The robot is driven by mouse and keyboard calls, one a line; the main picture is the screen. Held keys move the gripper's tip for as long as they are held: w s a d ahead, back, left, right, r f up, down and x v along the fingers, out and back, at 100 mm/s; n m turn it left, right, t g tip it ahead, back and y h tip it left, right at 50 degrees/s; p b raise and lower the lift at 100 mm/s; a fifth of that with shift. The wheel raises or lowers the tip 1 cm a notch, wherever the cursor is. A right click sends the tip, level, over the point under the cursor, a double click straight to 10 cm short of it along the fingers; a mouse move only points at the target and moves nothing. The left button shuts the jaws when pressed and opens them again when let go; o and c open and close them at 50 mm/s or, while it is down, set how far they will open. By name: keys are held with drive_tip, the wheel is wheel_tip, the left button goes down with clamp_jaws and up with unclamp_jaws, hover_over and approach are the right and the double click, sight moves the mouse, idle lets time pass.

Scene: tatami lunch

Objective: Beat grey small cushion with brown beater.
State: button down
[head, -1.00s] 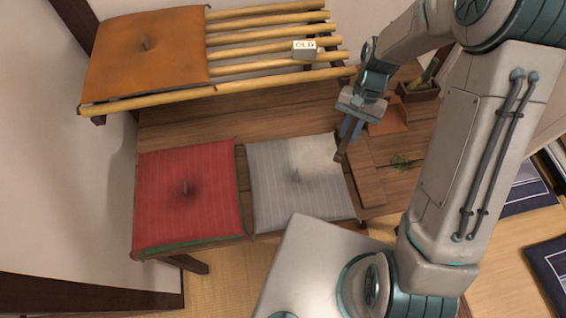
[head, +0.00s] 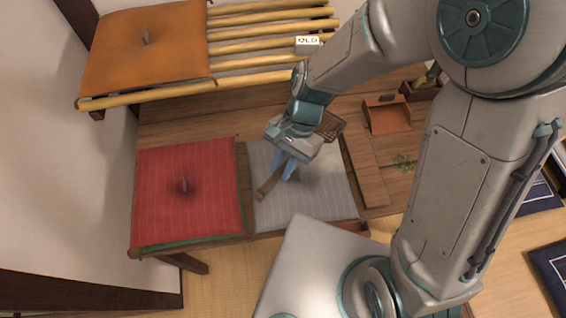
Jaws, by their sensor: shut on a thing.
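The grey small cushion (head: 318,199) lies on the wooden bench, right of the red cushion. My gripper (head: 285,170) is above the grey cushion and hides part of its upper half. It is shut on the brown beater (head: 268,184). The beater's handle end points down and left over the cushion, and its woven head (head: 330,125) shows behind my gripper to the upper right. I cannot tell whether the beater touches the cushion.
A red cushion (head: 165,200) with a dark patch lies left of the grey one. An orange cushion (head: 150,60) lies on a bamboo slat rack (head: 260,62) with a small "OLD" sign (head: 307,44). A brown dustpan-like piece (head: 387,115) and a planter (head: 420,90) are at the right.

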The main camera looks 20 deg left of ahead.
wheel_tip(320, 180, down, 8)
drive_tip(key=w+g+b, duration=0.2)
drive_tip(key=b, duration=0.3)
drive_tip(key=r+p, duration=0.2)
drive_tip(key=r, duration=0.1)
drive_tip(key=s+r+t+p, duration=0.1)
drive_tip(key=r+p, duration=0.2)
drive_tip(key=s+r+t+p, duration=0.1)
drive_tip(key=r+p, duration=0.1)
drive_tip(key=r, duration=0.1)
drive_tip(key=shift+f, duration=0.15)
wheel_tip(320, 180, down, 8)
drive_tip(key=w+g+b, duration=0.1)
drive_tip(key=g+b, duration=0.1)
drive_tip(key=b, duration=0.4)
drive_tip(key=r+p, duration=0.2)
drive_tip(key=r+t+p, duration=0.1)
drive_tip(key=r+p, duration=0.1)
drive_tip(key=r, duration=0.1)
drive_tip(key=s+r+t+p, duration=0.1)
drive_tip(key=r+p, duration=0.2)
drive_tip(key=shift+r, duration=0.2)
drive_tip(key=shift+f, duration=0.1)
